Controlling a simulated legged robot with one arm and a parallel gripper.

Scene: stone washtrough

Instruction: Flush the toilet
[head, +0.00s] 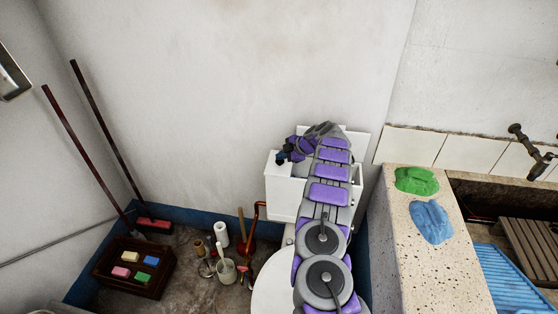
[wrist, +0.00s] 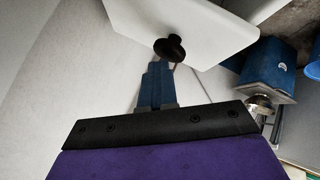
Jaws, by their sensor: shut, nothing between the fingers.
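The white toilet cistern (head: 283,198) stands against the back wall in the head view, partly hidden behind my arm. The white toilet bowl or its lid (head: 272,287) shows below it. In the wrist view, a dark round knob (wrist: 170,47) sticks out from a white surface (wrist: 205,22) that looks like the cistern. My gripper (wrist: 159,66) has its blue fingers shut and empty, with the tips close to the knob. I cannot tell whether they touch it. In the head view, my gripper (head: 281,157) is at the cistern's upper left; the knob is not visible there.
A stone counter (head: 412,245) with a green cloth (head: 416,180) and a blue cloth (head: 432,221) stands close on the right. A crate (head: 133,283) with sponges, brushes and several small items occupy the floor left of the toilet. The wall is close behind the cistern.

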